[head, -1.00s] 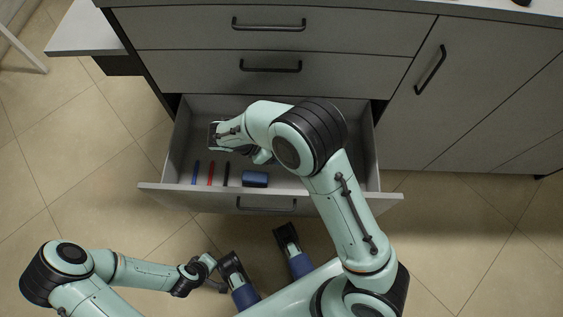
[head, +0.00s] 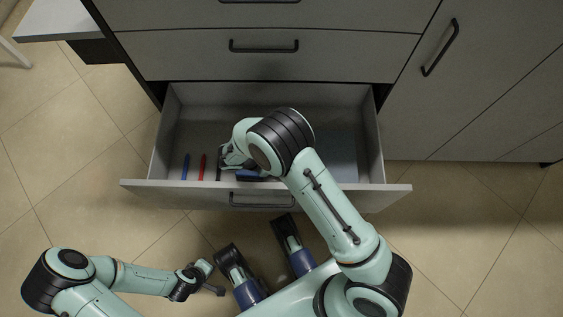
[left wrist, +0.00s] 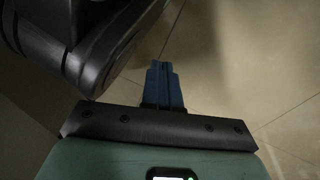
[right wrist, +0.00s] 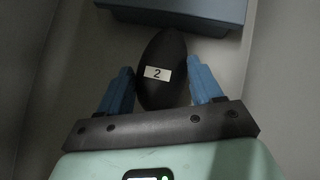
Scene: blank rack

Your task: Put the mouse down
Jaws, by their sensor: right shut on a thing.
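The mouse (right wrist: 163,68) is a dark oval with a white label reading 2, seen in the right wrist view. It sits between the blue fingers of my right gripper (right wrist: 162,95), which is shut on it. In the head view my right gripper (head: 226,158) is inside the open drawer (head: 168,125), low over its left half; my arm hides the mouse there. I cannot tell whether the mouse touches the drawer floor. My left gripper (left wrist: 163,85) is empty with its fingers together, away from the drawer; in the head view it is at the lower left.
A blue pen (head: 186,167) and a red pen (head: 203,167) lie in the drawer's left part.

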